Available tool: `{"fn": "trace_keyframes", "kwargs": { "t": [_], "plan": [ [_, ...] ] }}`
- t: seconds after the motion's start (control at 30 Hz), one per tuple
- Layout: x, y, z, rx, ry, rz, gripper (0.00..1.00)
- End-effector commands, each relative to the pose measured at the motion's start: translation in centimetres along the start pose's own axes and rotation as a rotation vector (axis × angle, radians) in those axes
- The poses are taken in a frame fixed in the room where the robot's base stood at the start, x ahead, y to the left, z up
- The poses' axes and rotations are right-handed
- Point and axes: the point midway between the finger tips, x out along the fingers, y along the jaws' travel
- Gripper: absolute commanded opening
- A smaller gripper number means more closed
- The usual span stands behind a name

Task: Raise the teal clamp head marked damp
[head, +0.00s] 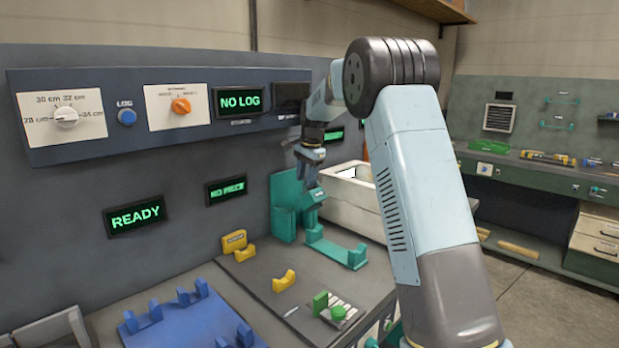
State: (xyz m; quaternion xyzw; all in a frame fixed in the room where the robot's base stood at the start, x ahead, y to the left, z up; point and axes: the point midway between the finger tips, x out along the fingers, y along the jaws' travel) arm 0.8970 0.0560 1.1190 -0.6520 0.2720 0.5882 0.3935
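A teal clamp (285,208) stands on the bench against the dark panel, with an upright back plate. Its teal head (312,198) sits in front of that plate, above a low teal cradle (338,248) with raised ends. No cradle load shows. I cannot read a "damp" mark on the head. My gripper (309,172) points down at the top of the head, at or very close to its upper teal part. The fingers are small and dark here, so I cannot tell whether they touch or grip it.
A pale open box (350,205) stands right behind the clamp. Yellow rests (284,281), a green button (338,312) and a blue fixture (190,325) lie in front. Panel screens read NO LOG (240,102), READY (135,217) and NO PIECE (227,190).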

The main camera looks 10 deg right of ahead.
Motion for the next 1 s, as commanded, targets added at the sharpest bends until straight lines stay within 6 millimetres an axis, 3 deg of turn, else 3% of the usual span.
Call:
{"fn": "trace_keyframes", "kwargs": {
  "t": [0.17,0.3,0.7,1.0],
  "plan": [
    [-0.9,-0.3,-0.1,0.0,0.001,-0.003,0.4],
    [-3.0,-0.9,-0.1,-0.001,0.001,-0.002,0.4],
    [-9.9,2.5,2.5,-0.001,0.001,-0.002,0.4],
    [-12.4,6.0,4.8,0.0,0.0,0.0,0.4]
  ]
}}
